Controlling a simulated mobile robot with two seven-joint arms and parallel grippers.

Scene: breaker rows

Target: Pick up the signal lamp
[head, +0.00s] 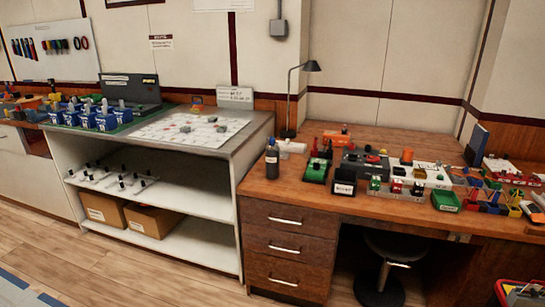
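No object can be picked out with certainty as the signal lamp at this size. A small orange piece (407,156) sits among the parts on the wooden desk (262,193). Either could be a lamp; I cannot tell which. Neither of my grippers is in view.
Breaker-like parts and small bins crowd the desk's right half, with a green bin (446,201) at its front. A dark bottle (272,160) stands at its left edge and a desk lamp (291,100) behind. A stool (382,270) stands below. Wooden floor (110,275) is clear.

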